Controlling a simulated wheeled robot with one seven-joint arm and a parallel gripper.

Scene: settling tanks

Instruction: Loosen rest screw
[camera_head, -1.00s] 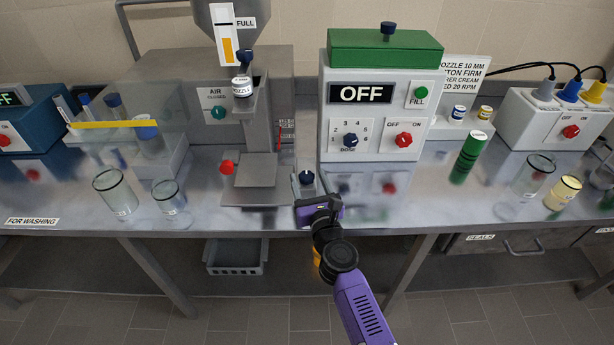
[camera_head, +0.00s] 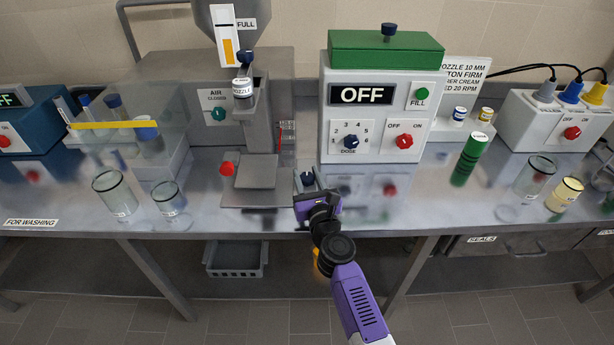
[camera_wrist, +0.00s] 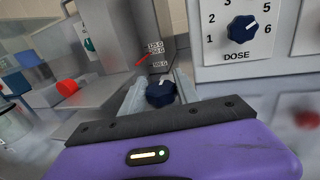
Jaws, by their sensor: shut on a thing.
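The rest screw seems to be the dark blue knob (camera_wrist: 160,94) with a white mark, at the right side of the filling machine (camera_head: 258,135). In the head view the knob (camera_head: 307,176) shows just beyond my gripper (camera_head: 306,181). In the wrist view my gripper (camera_wrist: 160,90) has one finger on each side of the knob and is shut on it. The rest (camera_head: 257,171), a grey plate, stands left of the knob on the machine's base. A scale with a red pointer (camera_wrist: 145,57) is on the column behind the knob; its numbers are too small to read surely.
A red knob (camera_head: 227,169) is left of the rest. The control box (camera_head: 371,110), reading OFF, stands close right of my gripper. Two glass beakers, one at the left (camera_head: 116,194), stand near the bench's front edge. A green cylinder (camera_head: 470,157) stands farther right.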

